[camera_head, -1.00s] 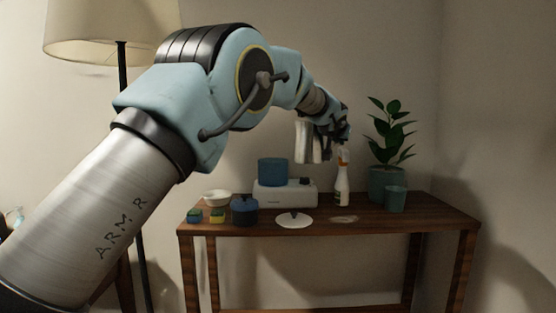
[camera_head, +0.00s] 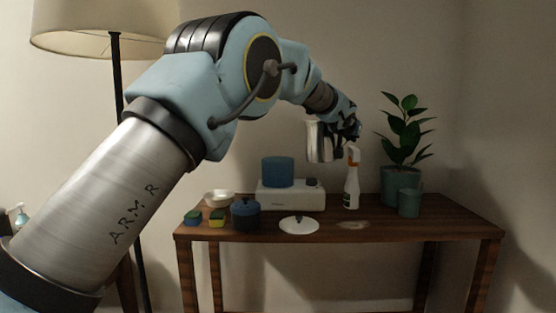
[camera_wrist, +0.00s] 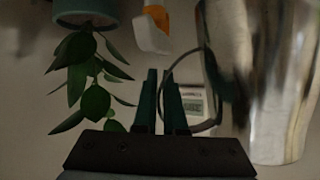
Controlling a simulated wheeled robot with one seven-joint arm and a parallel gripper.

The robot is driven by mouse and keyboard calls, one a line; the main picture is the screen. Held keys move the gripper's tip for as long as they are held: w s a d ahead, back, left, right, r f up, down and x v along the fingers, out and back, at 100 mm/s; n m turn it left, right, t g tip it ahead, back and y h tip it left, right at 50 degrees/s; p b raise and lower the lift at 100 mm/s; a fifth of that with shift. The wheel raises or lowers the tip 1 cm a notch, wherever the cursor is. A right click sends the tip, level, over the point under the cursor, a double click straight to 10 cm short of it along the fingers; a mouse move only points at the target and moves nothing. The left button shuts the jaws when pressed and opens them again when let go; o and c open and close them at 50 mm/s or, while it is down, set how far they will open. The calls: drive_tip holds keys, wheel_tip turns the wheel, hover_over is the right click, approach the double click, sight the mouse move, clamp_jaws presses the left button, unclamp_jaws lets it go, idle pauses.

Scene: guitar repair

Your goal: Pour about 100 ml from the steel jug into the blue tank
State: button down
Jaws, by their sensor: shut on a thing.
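The steel jug (camera_head: 319,143) hangs about upright in the air, above and to the right of the blue tank (camera_head: 278,172). The blue tank is a cylinder standing on a white base unit (camera_head: 290,197) on the table. My gripper (camera_head: 341,138) is shut on the jug's handle, at the jug's right side. In the wrist view the scene appears upside down; my gripper's fingers (camera_wrist: 162,85) are at the thin handle loop, and the shiny jug body (camera_wrist: 275,80) fills the right side. The inside of the jug and any liquid level are hidden.
A spray bottle (camera_head: 352,182) stands right of the base unit, below the jug. A potted plant (camera_head: 402,150) and a green cup (camera_head: 409,203) are further right. A dark blue pot (camera_head: 245,214), white lid (camera_head: 299,225), white bowl (camera_head: 219,198) and sponges (camera_head: 217,218) lie at the left and front.

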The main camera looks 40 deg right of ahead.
drive_tip(key=w+n+p, duration=0.1)
drive_tip(key=p, duration=0.1)
drive_tip(key=w+a+n+g+h+p, duration=0.1)
drive_tip(key=p, duration=0.2)
drive_tip(key=w+a+r+n+g+p, duration=0.1)
drive_tip(key=n+p, duration=0.1)
drive_tip(key=p, duration=0.1)
drive_tip(key=shift+w+a+h, duration=0.1)
drive_tip(key=shift+w+h, duration=0.2)
drive_tip(key=shift+w, duration=0.1)
drive_tip(key=p, duration=0.1)
drive_tip(key=w+r+n+p, duration=0.1)
drive_tip(key=p, duration=0.1)
drive_tip(key=shift+a+g, duration=0.3)
drive_tip(key=shift+w+a+n+h+p, duration=0.1)
drive_tip(key=shift+w+n+h+p, duration=0.1)
drive_tip(key=shift+n+h+p, duration=0.25)
drive_tip(key=p, duration=0.1)
drive_tip(key=w+n+p, duration=0.1)
drive_tip(key=n+g+p, duration=0.1)
drive_tip(key=shift+w+a+r+h, duration=0.15)
drive_tip(key=shift+a+r+h, duration=0.1)
drive_tip(key=shift+w+a+r+n+h+p, duration=0.15)
drive_tip(key=shift+w+r+n+p, duration=0.25)
drive_tip(key=shift+p, duration=0.3)
drive_tip(key=shift+w+a+r+n+h+p, duration=0.15)
drive_tip(key=shift+w+r+n+p, duration=0.1)
drive_tip(key=shift+r+p, duration=0.35)
